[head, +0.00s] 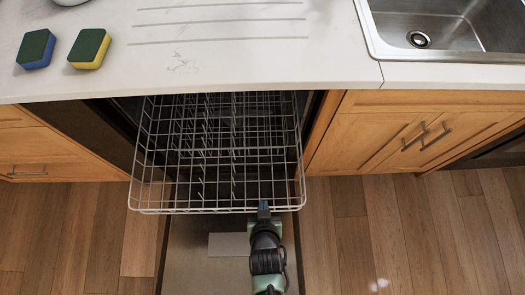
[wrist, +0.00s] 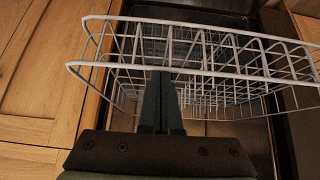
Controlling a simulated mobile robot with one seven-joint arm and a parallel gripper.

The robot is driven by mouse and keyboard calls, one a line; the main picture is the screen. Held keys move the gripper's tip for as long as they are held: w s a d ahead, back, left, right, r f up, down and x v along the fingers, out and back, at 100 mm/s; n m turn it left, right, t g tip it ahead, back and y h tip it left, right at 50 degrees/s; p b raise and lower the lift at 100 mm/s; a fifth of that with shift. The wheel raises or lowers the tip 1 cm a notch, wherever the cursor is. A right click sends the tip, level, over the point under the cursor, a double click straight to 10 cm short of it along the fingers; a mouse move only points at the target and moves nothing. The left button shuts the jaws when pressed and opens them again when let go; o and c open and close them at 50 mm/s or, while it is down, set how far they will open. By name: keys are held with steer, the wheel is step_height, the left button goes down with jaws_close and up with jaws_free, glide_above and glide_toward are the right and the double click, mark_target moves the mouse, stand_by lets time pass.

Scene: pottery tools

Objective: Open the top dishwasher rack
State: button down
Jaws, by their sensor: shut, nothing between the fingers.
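The top dishwasher rack (head: 150,185) is a white wire basket that sticks out from under the counter, over the lowered dishwasher door (head: 190,250). It looks empty. My gripper (head: 264,207) is at the rack's front rim, right of its middle. In the wrist view the rack (wrist: 230,75) spans the upper part, and the shut fingers of my gripper (wrist: 162,78) reach up to its front wires. Nothing is held between the fingers. I cannot tell whether the fingertips touch the wire.
The white counter (head: 330,60) overhangs the dishwasher. It carries two sponges (head: 36,48) (head: 89,48) at the left, and a sink (head: 450,30) is at the right. Wooden cabinets (head: 370,130) flank the opening. The wood floor (head: 400,240) is clear on both sides of the door.

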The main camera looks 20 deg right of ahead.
steer(key=s+a+p, duration=0.1)
steer(key=s+a, duration=0.1)
steer(key=s, duration=0.5)
steer(key=shift+s, duration=0.35)
steer(key=shift+w, duration=0.1)
